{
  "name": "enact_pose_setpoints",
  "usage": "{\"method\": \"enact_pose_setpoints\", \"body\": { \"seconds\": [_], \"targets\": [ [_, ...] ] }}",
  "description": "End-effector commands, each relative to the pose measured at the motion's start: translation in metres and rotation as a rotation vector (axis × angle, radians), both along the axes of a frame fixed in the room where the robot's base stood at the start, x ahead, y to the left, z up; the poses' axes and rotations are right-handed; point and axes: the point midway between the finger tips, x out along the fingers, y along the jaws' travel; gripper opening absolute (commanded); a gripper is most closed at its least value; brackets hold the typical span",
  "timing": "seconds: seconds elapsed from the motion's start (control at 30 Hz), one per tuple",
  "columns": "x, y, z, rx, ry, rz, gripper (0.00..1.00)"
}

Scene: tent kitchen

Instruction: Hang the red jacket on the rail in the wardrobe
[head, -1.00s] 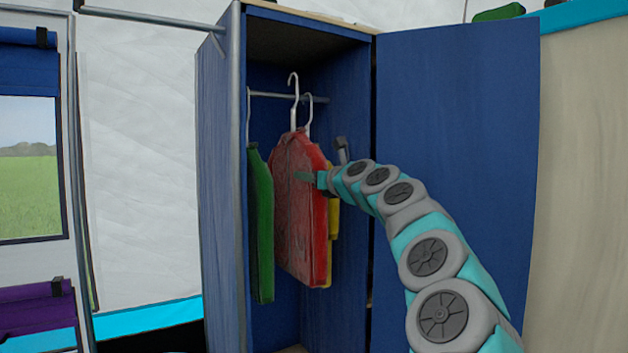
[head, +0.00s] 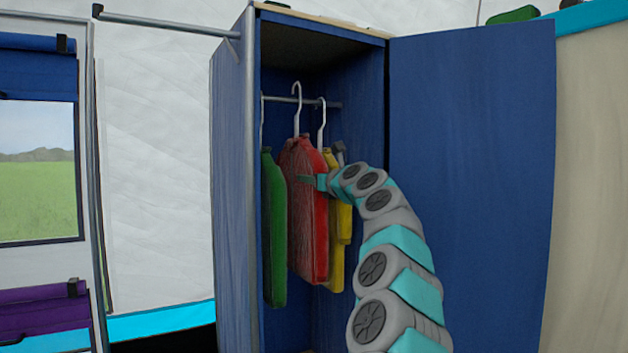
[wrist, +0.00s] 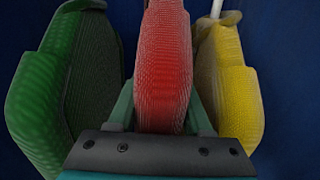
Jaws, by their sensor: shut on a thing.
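The red jacket (head: 307,225) hangs upright from a white hanger (head: 297,112) inside the open wardrobe (head: 228,190). My gripper (head: 308,180) is shut on the jacket's side; in the wrist view its fingers (wrist: 160,112) flank the red jacket (wrist: 165,60). The metal rail (head: 334,104) runs across the wardrobe's upper part. The red jacket's hook shows in front of the rail, its top above rail height and higher than the yellow one's hook. I cannot tell whether it rests on the rail.
A green jacket (head: 273,230) hangs close on the left and a yellow jacket (head: 338,240) on the right, partly hidden. The wardrobe door (head: 470,180) stands open at right. A metal pole (head: 160,22) sticks out at upper left.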

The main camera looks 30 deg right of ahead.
Motion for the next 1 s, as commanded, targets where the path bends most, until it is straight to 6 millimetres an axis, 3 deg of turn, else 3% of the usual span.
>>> {"method": "enact_pose_setpoints", "body": {
  "seconds": [1.0],
  "targets": [
    [0.0,0.0,-0.036,0.0,-0.002,-0.001,0.0]
  ]
}}
